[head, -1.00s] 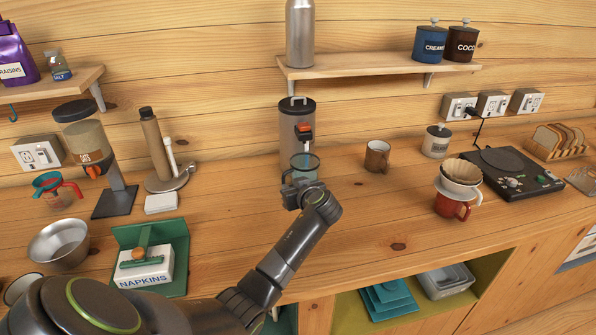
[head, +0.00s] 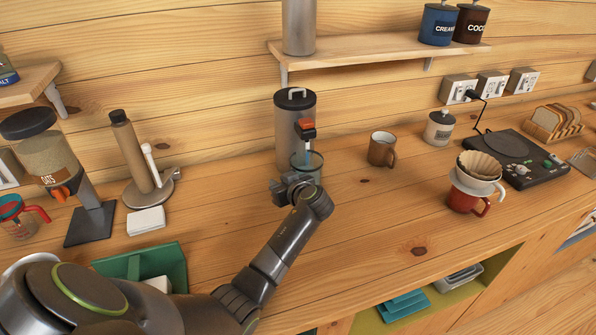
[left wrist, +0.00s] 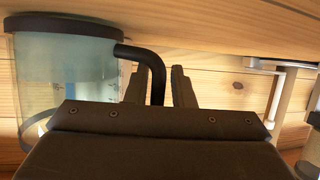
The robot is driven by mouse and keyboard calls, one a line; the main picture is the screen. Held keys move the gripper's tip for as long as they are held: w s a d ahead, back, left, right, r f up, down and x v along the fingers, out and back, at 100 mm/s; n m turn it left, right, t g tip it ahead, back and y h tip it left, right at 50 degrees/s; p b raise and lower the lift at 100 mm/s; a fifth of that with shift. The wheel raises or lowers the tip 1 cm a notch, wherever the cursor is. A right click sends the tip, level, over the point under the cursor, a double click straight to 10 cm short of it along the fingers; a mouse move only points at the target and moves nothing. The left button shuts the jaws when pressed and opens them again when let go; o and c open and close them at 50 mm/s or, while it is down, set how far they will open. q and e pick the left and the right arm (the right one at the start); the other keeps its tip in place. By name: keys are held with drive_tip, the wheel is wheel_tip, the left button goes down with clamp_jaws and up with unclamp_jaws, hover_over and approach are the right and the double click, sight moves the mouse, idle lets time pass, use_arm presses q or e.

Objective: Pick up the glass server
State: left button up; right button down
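The glass server (head: 309,163) is a clear cylinder with a dark rim, upright under the tap of the grey dispenser (head: 297,127). In the left wrist view the server (left wrist: 65,85) is large at the left, with its black curved handle (left wrist: 156,68) reaching right. My left gripper (head: 288,186) is at the near left side of the server and hides part of it. In the wrist view the left gripper's fingers (left wrist: 158,82) stand apart on either side of the handle, with a narrow gap visible. My right gripper is not in view.
A brown mug (head: 381,150) stands right of the dispenser. A red mug with a dripper (head: 467,199) is further right. A shelf (head: 380,50) hangs above.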

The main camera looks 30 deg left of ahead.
use_arm(q)
drive_tip(key=shift+s+d+r, duration=0.1)
drive_tip(key=shift+d+r, duration=0.05)
drive_tip(key=shift+d, duration=0.05)
drive_tip(key=shift+d+r, duration=0.1)
drive_tip(key=shift+d, duration=0.2)
clamp_jaws()
drive_tip(key=shift+a, duration=0.1)
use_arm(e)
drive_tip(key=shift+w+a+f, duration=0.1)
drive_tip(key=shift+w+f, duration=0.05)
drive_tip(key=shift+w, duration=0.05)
